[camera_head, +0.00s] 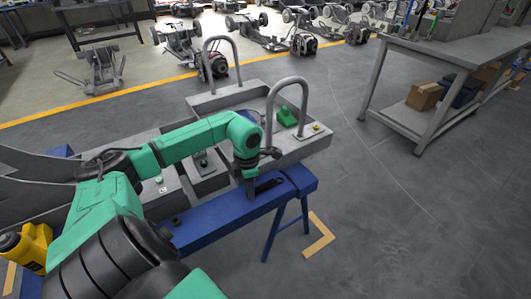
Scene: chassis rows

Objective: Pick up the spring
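My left arm comes in from the lower left. Its gripper (250,192) points down at the blue beam (213,225), by the near edge of the grey workpiece. It is small and dark here, and I cannot tell whether its fingers are open or shut. A dark, slim object (270,184) lies on the beam just right of the gripper; it is too small to tell whether it is the spring. I cannot make out a spring for certain elsewhere. My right gripper is not in view.
The grey workpiece carries two upright hoop handles (288,84) and a green block (287,117). A grey bench (452,46) with a cardboard box (424,95) on its lower shelf stands at right. Several chassis stand behind the yellow floor line.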

